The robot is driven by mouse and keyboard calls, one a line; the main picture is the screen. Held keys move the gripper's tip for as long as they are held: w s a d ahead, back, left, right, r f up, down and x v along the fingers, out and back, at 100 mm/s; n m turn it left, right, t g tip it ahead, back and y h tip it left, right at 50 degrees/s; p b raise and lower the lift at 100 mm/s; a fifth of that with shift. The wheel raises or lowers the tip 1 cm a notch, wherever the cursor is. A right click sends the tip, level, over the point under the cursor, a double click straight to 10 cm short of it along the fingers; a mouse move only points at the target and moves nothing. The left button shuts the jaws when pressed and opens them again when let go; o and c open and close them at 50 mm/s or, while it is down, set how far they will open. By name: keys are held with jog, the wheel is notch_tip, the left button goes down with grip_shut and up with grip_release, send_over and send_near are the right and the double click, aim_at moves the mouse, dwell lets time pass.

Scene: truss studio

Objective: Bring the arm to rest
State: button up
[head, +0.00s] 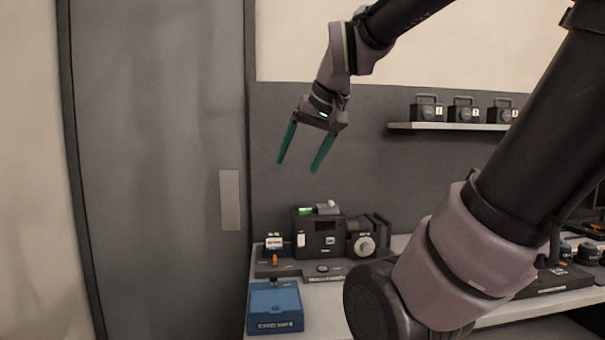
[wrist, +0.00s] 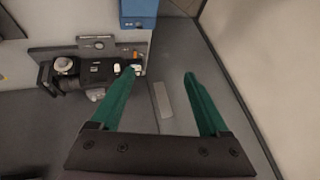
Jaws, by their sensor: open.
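My gripper (head: 300,166) has two green fingers, spread apart with nothing between them. In the head view it hangs in the air, tilted down to the left, above the bench and in front of the dark wall panel. My arm comes in from the upper right. In the wrist view the open fingers (wrist: 160,78) also show, with the floor or wall surface and a pale plate seen between them. The gripper touches nothing that I can see.
Below stand a black camera-like device (head: 318,237) and a blue box (head: 275,308) on the bench (head: 257,262). A shelf (head: 450,126) with several dark boxes is on the right. A grey door (head: 160,170) fills the left. Air around the gripper is clear.

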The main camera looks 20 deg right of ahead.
jog(key=shift+m+t, duration=0.3)
jog(key=shift+m, duration=0.4)
jog(key=s+f, duration=0.1)
jog(key=s+a+f, duration=0.1)
jog(key=s+f, duration=0.1)
jog(key=shift+s, duration=0.15)
jog(key=shift+c, duration=0.3)
